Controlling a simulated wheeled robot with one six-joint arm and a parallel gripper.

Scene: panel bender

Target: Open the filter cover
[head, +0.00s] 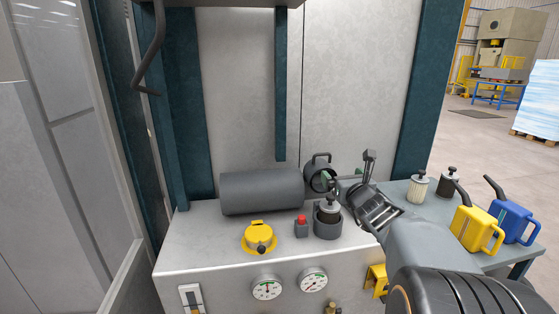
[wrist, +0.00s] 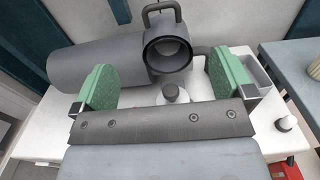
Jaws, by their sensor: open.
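The filter cover (head: 320,174) is dark and round with a loop handle on top. It stands on edge, raised, behind the dark filter pot (head: 327,229). In the wrist view the cover (wrist: 167,52) turns its hollow side toward me. A filter with a dark knob (head: 328,204) shows in the open top of the pot. My gripper (head: 343,181) is open, with its green pads wide apart and nothing between them. In the wrist view, my gripper (wrist: 163,75) is in front of the cover, one pad to each side; contact cannot be told.
A grey tank (head: 262,190) lies left of the cover. A yellow cap (head: 259,237) and red button (head: 301,220) are on the white cabinet top. A right-hand side table holds a pale filter (head: 418,188), a dark-bodied one (head: 448,183), and yellow (head: 475,230) and blue (head: 512,221) cans.

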